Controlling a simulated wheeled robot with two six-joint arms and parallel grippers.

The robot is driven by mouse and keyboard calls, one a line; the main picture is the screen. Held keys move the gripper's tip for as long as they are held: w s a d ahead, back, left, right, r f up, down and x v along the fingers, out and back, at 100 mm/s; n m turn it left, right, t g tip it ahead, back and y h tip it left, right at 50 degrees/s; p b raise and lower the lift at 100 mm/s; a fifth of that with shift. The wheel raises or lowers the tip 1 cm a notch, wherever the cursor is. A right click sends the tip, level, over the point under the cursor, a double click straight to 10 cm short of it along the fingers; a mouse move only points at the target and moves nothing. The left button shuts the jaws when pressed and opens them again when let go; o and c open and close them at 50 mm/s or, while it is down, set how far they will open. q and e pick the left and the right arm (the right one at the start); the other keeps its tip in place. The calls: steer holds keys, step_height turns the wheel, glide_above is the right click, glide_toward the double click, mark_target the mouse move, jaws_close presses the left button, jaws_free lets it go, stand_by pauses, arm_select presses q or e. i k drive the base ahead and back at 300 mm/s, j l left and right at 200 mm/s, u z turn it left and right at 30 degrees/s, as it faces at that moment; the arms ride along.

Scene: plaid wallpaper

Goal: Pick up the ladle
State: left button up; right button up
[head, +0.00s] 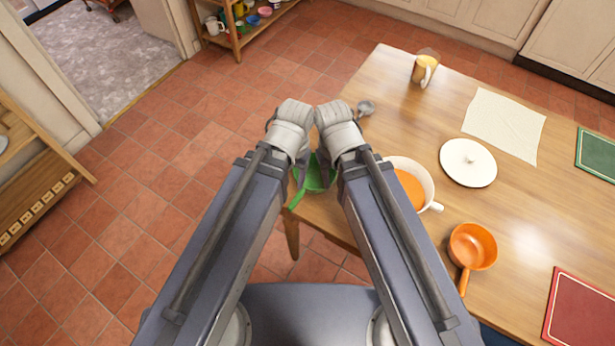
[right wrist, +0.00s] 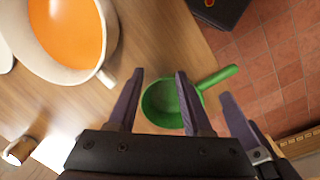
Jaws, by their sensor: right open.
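A small grey, rounded thing that looks like the ladle (head: 366,107) lies near the table's left edge in the head view, just beyond my right gripper (head: 328,172). Part of it may be hidden behind that gripper. I cannot make it out in the right wrist view. My right gripper (right wrist: 160,75) is open, its jaws pointing toward a green pan (right wrist: 162,103), with nothing seen held. My left gripper (head: 299,172) is close beside the right one, above the same pan. Its jaws are mostly hidden, so its opening is unclear.
The green pan sits at the table's left edge. Tiled floor lies open left.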

mark_target(366, 108)
steer(key=i+j+z, duration=0.15)
steer(key=j+z, duration=0.2)
steer(key=j, duration=0.2)
steer(key=i+j+z, duration=0.1)
steer(key=j+z, duration=0.2)
steer(key=j, duration=0.3)
steer(key=j+z, duration=0.35)
steer(key=j, duration=0.2)
steer(key=i+j, duration=0.05)
